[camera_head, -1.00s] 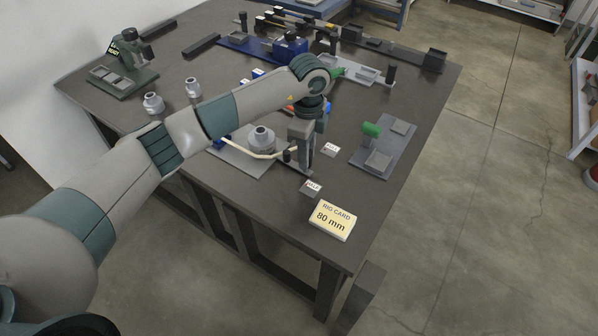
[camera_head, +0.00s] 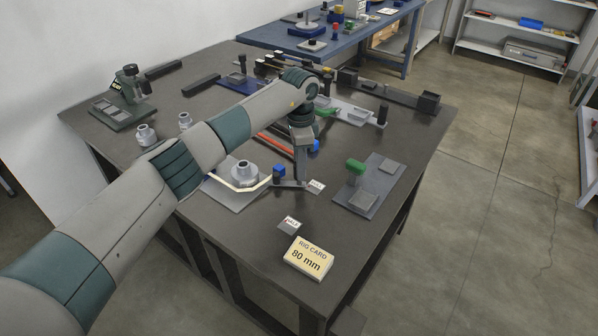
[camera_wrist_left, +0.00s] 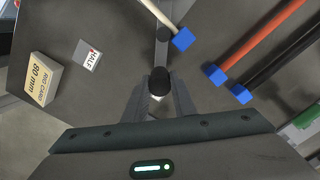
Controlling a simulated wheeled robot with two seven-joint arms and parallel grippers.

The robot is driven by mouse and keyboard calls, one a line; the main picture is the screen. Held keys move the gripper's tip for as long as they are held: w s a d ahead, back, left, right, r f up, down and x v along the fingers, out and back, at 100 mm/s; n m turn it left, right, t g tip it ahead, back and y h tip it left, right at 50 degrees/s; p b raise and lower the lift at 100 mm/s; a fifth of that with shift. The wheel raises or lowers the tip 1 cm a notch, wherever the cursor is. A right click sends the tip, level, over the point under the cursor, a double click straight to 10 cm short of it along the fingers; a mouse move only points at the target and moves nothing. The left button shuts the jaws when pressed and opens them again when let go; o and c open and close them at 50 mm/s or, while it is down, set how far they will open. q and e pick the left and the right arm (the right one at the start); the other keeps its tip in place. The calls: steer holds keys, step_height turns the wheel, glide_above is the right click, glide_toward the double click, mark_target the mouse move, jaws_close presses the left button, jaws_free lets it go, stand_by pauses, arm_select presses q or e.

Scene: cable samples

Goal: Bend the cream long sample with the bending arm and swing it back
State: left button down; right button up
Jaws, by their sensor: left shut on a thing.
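The cream long sample (camera_head: 238,185) curves around the near side of the round grey mandrel (camera_head: 244,170) on a light plate. Its blue end cap (camera_head: 279,171) is beside the dark bending arm (camera_head: 287,184). The sample and cap also show at the top of the left wrist view (camera_wrist_left: 183,39). My left gripper (camera_head: 304,182) points down at the outer end of the bending arm. In the left wrist view its fingers (camera_wrist_left: 158,98) are shut on the arm's black knob (camera_wrist_left: 160,80). My right gripper is not in view.
A yellow rig card reading 80 mm (camera_head: 308,258) and a HALF card (camera_head: 290,224) lie near the front edge. A grey plate with a green-handled part (camera_head: 355,167) stands to the right. Orange and black samples lie behind.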

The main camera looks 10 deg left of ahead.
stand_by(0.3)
arm_select(q)
steer(key=c, duration=1.5)
jaws_free()
steer(key=shift+o, duration=0.2)
steer(key=shift+r, duration=0.15)
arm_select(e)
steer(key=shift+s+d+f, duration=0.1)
arm_select(q)
steer(key=shift+r, duration=0.65)
step_height(320, 180, up, 16)
steer(key=b, duration=0.3)
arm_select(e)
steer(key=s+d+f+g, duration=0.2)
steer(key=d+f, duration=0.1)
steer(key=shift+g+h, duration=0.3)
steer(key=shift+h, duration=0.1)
arm_select(q)
steer(key=shift+f, duration=0.15)
